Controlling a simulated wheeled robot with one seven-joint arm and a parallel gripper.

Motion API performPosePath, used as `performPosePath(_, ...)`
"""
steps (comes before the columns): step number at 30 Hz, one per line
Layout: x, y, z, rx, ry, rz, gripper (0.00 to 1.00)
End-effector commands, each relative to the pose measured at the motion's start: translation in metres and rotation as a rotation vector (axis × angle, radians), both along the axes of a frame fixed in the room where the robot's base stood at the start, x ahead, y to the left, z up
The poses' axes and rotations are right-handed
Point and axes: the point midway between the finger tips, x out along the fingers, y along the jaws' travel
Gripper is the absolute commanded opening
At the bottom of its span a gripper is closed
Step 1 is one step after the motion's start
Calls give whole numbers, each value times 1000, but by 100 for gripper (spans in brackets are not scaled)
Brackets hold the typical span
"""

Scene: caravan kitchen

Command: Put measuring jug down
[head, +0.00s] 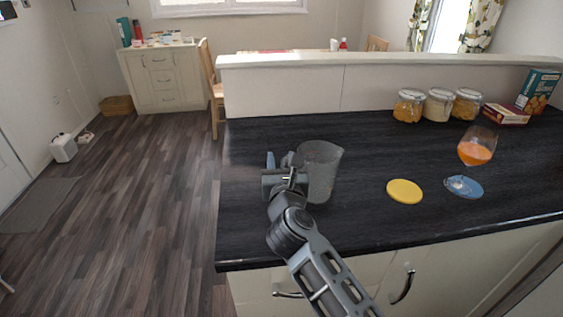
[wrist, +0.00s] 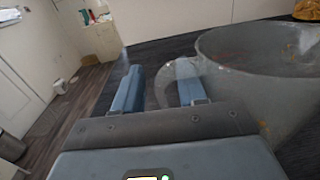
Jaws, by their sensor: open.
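The grey translucent measuring jug (head: 322,172) stands upright on the dark countertop (head: 370,150), near its left end. My gripper (head: 282,160) is just left of the jug in the head view. In the wrist view the jug (wrist: 262,75) fills the right side, and my gripper (wrist: 158,85) shows two blue fingers spread apart. The jug's handle side lies at the right finger and overlaps it, so the exact contact is hidden. Nothing is clamped between the fingers.
Several filled jars (head: 438,105) and boxes (head: 537,90) line the back. The counter's left edge drops to open floor (head: 130,200).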

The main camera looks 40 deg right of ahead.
Motion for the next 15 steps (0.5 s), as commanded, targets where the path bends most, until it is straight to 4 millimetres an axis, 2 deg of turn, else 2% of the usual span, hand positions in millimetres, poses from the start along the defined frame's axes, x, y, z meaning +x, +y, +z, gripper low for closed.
performPosePath(5, -14, 11, 0, 0, 0, 2, 41)
performPosePath(15, -69, 52, -1, 1, -1, 2, 41)
